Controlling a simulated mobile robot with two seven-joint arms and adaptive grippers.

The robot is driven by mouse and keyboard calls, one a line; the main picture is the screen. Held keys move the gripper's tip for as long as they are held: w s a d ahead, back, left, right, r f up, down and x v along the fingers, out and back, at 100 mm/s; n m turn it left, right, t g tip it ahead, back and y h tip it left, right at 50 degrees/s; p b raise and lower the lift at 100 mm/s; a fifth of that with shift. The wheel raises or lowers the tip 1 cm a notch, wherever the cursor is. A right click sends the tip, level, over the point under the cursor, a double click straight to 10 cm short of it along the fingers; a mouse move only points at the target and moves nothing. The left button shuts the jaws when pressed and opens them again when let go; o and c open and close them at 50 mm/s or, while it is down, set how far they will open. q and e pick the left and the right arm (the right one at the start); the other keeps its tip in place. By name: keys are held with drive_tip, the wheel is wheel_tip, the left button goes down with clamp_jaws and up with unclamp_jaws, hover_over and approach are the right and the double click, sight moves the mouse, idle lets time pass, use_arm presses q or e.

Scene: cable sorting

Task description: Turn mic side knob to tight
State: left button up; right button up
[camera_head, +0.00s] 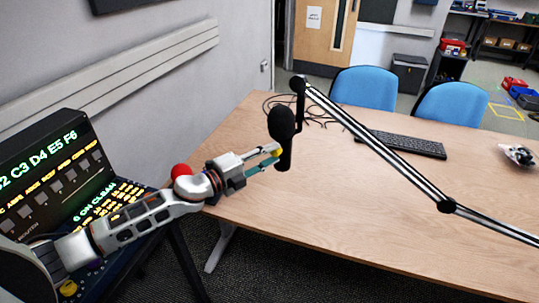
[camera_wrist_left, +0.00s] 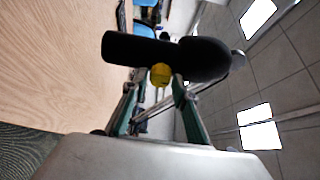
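The black microphone (camera_head: 282,122) hangs upright from the end of a boom arm above the table. Its small yellow side knob (camera_head: 277,152) faces my left gripper. In the left wrist view the microphone (camera_wrist_left: 130,48) lies across the picture, with the yellow knob (camera_wrist_left: 161,75) below it. My left gripper (camera_head: 274,153) reaches in from the left with its fingers apart, one on each side of the knob. In the left wrist view the left gripper (camera_wrist_left: 158,82) shows a small gap at the left of the knob; contact at the right is unclear. My right gripper is not in view.
The boom arm (camera_head: 375,145) slants across the wooden table (camera_head: 330,220) to the right. A keyboard (camera_head: 408,144) and loose cables (camera_head: 318,112) lie behind it. A lit control console (camera_head: 60,180) stands at the left. Blue chairs (camera_head: 362,88) are behind the table.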

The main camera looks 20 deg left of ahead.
use_arm(q)
drive_tip(key=shift+s, duration=0.1)
idle(0.3)
drive_tip(key=shift+s+a+f, duration=0.1)
drive_tip(key=shift+s+a, duration=0.15)
drive_tip(key=shift+s, duration=0.05)
drive_tip(key=v, duration=1.1)
drive_tip(key=s+d+f+n+g+y, duration=0.1)
drive_tip(key=s+f+n+y, duration=0.1)
drive_tip(key=s+f+n, duration=0.5)
drive_tip(key=s+d+f+n+g+y, duration=0.2)
drive_tip(key=s+f+n, duration=0.5)
drive_tip(key=f, duration=0.6)
drive_tip(key=s+d+f+n+g+y, duration=0.1)
drive_tip(key=s+f+n+y, duration=0.3)
drive_tip(key=s+f+n, duration=0.3)
drive_tip(key=shift+s+d+f+g, duration=0.2)
drive_tip(key=shift+s+f, duration=0.2)
drive_tip(key=shift+f, duration=0.45)
drive_tip(key=shift+s+d+f+g, duration=0.1)
drive_tip(key=shift+s+d+f, duration=0.2)
drive_tip(key=shift+f, duration=0.55)
